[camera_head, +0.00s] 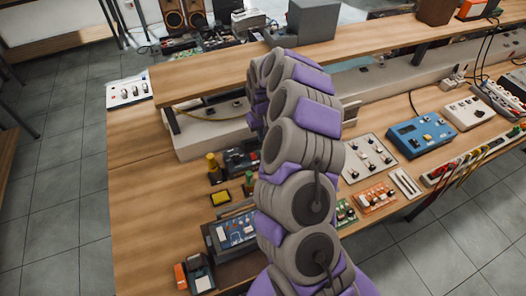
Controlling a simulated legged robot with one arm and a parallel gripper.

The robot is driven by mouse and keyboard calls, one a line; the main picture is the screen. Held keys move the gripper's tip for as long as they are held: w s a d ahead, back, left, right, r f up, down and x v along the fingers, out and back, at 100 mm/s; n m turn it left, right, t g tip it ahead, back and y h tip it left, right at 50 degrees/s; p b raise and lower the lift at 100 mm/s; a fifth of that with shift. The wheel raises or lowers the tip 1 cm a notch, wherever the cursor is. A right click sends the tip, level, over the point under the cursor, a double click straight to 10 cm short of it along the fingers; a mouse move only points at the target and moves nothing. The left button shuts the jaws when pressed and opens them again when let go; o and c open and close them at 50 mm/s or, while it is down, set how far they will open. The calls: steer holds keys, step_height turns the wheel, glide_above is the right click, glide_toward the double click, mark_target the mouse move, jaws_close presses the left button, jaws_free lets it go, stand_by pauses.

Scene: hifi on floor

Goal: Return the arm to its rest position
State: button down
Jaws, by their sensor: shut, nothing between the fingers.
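My grey and purple arm (310,135) rises from the bottom of the head camera view and reaches over the workbench (140,225). Its links cross the middle of the picture, in front of the raised wooden shelf (205,75). The far end of the arm bends down behind its nearer links. I cannot make out my gripper there, and no held object shows.
Left of the arm are a blue circuit board (236,229) and an orange-black device (196,274). Right are a switch panel (368,158), a blue box (422,136) and a power strip (462,164). Speakers (172,16) stand behind. Bare bench shows at left.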

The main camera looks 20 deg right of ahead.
steer(key=shift+r, duration=0.25)
stand_by(0.3)
steer(key=s+a+r+n+y, duration=0.1)
steer(key=s+a+r+n, duration=0.1)
steer(key=s+a+r, duration=1.2)
steer(key=s+d+r+m+g, duration=0.1)
steer(key=s+r, duration=0.2)
steer(key=s, duration=1.1)
steer(key=s+d+r+m+h, duration=0.1)
steer(key=s+r, duration=0.2)
steer(key=s, duration=1.1)
steer(key=shift+g, duration=0.4)
